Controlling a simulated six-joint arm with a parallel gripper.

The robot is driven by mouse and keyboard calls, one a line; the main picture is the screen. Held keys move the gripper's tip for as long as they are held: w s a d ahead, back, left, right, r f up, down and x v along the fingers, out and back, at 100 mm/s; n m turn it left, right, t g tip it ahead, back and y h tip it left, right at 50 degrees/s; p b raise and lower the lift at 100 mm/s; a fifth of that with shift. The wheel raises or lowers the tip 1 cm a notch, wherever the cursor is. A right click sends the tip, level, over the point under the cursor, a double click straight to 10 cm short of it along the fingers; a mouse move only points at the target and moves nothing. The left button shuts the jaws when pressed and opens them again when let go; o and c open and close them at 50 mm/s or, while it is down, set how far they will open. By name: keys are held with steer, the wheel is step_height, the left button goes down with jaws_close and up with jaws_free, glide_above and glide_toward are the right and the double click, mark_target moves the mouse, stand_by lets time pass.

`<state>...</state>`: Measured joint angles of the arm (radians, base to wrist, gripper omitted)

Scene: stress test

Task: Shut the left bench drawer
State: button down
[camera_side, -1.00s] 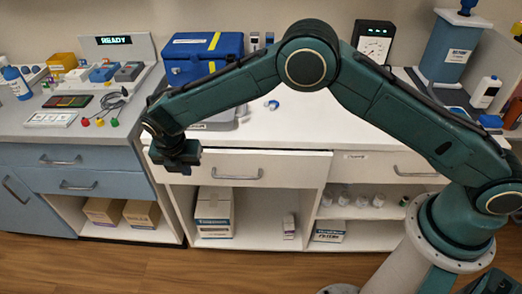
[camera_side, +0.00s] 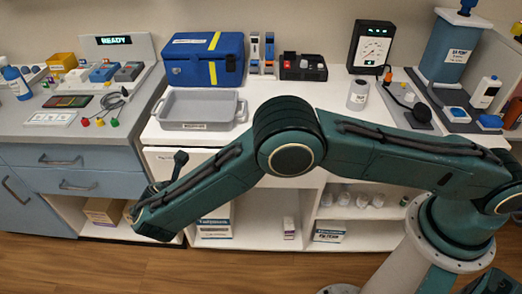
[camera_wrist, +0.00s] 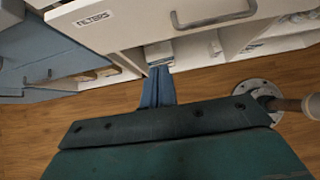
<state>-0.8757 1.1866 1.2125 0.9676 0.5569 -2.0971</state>
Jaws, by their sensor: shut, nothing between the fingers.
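The left bench drawer has a white front; its left end (camera_side: 162,158) shows in the side view, and my arm hides much of the rest. In the wrist view the front (camera_wrist: 140,22) carries a "FILTERS" label (camera_wrist: 94,18) and a metal bar handle (camera_wrist: 214,14). I cannot tell how far the drawer stands out. My gripper (camera_wrist: 159,72) is shut and empty in the wrist view, its blue-grey fingers together, appearing below the drawer front against the open shelf. In the side view the forearm is low before the bench, and the fingers are not clearly visible.
A grey tray (camera_side: 198,125) and a blue case (camera_side: 203,72) stand on the white bench top. Blue cabinet drawers (camera_side: 75,182) adjoin on the left. Boxes (camera_side: 215,232) sit on the open shelf below. The wooden floor (camera_side: 250,272) in front is clear.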

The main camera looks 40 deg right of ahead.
steer(key=w+d+r+x, duration=0.1)
steer(key=r+x, duration=0.1)
steer(key=x, duration=1)
steer(key=shift+w+d+f, duration=0.35)
steer(key=shift+w+d, duration=0.05)
stand_by(0.3)
